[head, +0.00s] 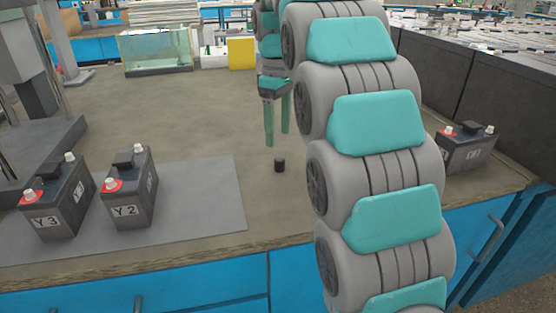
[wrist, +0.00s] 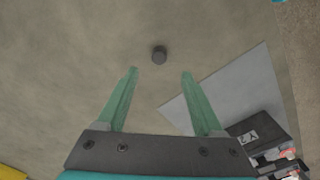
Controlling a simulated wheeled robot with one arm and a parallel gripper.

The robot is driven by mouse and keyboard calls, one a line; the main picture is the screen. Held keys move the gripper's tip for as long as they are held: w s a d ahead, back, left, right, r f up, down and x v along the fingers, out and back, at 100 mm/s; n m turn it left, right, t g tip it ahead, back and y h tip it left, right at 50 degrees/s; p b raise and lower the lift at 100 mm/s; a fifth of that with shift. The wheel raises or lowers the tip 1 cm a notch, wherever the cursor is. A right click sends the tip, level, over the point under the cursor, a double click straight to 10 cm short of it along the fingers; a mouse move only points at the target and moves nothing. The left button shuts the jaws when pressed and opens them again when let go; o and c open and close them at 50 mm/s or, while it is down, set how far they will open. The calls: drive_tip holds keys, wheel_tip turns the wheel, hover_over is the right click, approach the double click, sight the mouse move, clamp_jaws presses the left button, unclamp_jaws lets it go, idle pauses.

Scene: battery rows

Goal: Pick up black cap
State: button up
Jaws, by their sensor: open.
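The black cap (head: 279,165) is a small dark cylinder standing on the brown bench top, right of the grey mat in the head view. In the wrist view the cap (wrist: 159,54) lies ahead of the fingertips, between their lines. My gripper (head: 277,142) is open and empty, its two green fingers pointing down. In the head view its fingertips are above the cap and apart from it. The wrist view shows the open fingers (wrist: 160,72) with nothing between them.
Batteries Y3 (head: 60,200) and Y2 (head: 129,190) stand on the grey mat (head: 205,205) at left. Another battery (head: 464,150) is at right, beyond my arm. A glass tank (head: 157,52) and yellow box (head: 241,53) stand at the back. Bench around the cap is clear.

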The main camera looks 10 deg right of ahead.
sight(280, 158)
wheel_tip(280, 158, down, 3)
drive_tip(key=shift+r+b, duration=0.2)
drive_tip(key=shift+b, duration=0.9)
drive_tip(key=shift+d+f+p, duration=0.2)
drive_tip(key=shift+f+p, duration=0.15)
drive_tip(key=shift+f, duration=2.2)
clamp_jaws()
